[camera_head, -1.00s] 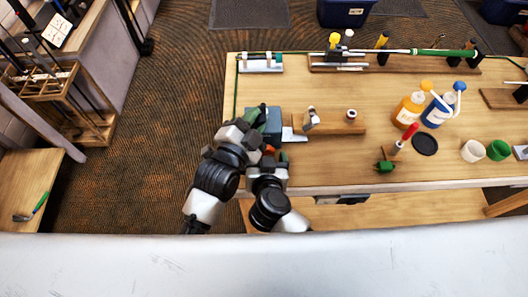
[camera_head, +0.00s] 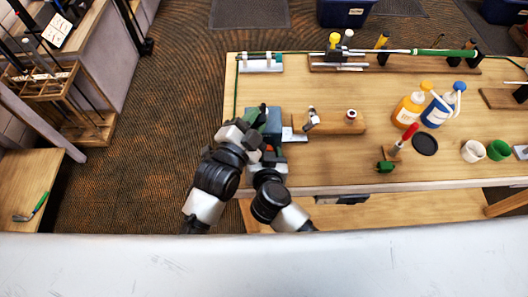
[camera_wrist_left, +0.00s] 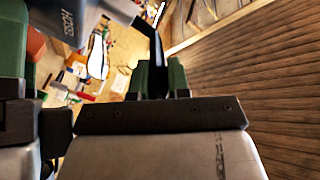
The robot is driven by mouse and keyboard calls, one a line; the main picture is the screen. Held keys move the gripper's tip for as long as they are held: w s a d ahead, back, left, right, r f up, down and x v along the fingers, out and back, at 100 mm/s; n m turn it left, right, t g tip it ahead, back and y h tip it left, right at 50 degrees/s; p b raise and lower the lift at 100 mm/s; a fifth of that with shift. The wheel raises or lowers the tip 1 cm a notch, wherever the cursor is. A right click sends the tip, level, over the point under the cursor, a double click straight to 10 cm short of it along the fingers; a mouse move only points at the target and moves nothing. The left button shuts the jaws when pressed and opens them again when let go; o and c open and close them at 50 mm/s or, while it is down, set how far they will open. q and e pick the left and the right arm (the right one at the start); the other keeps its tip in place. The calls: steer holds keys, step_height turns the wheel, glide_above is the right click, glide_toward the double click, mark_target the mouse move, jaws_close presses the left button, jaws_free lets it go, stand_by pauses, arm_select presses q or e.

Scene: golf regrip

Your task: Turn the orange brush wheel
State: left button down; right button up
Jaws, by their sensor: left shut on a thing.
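A blue-grey bench machine (camera_head: 272,120) stands at the table's left front corner; part of it shows in the left wrist view (camera_wrist_left: 72,22). A small bit of orange (camera_head: 268,149), apparently the brush wheel, shows beside it, mostly hidden by my arms. Orange also shows at the left edge of the left wrist view (camera_wrist_left: 35,44). My left gripper (camera_head: 252,114) is at the machine's left side. In the wrist view its green-padded fingers (camera_wrist_left: 158,78) are shut on a black bar (camera_wrist_left: 154,44). My right gripper (camera_head: 276,157) is close to the orange bit; its jaws are hidden.
A wooden block with a small clamp (camera_head: 340,124) lies right of the machine. Orange (camera_head: 408,108) and blue (camera_head: 438,110) bottles stand farther right. A club shaft (camera_head: 440,52) lies along the back. The front middle of the tabletop (camera_head: 330,165) is clear.

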steer(key=shift+m+y, duration=0.6)
steer(key=shift+m, duration=0.3)
steer(key=o, duration=0.9)
steer(key=v, duration=1.2)
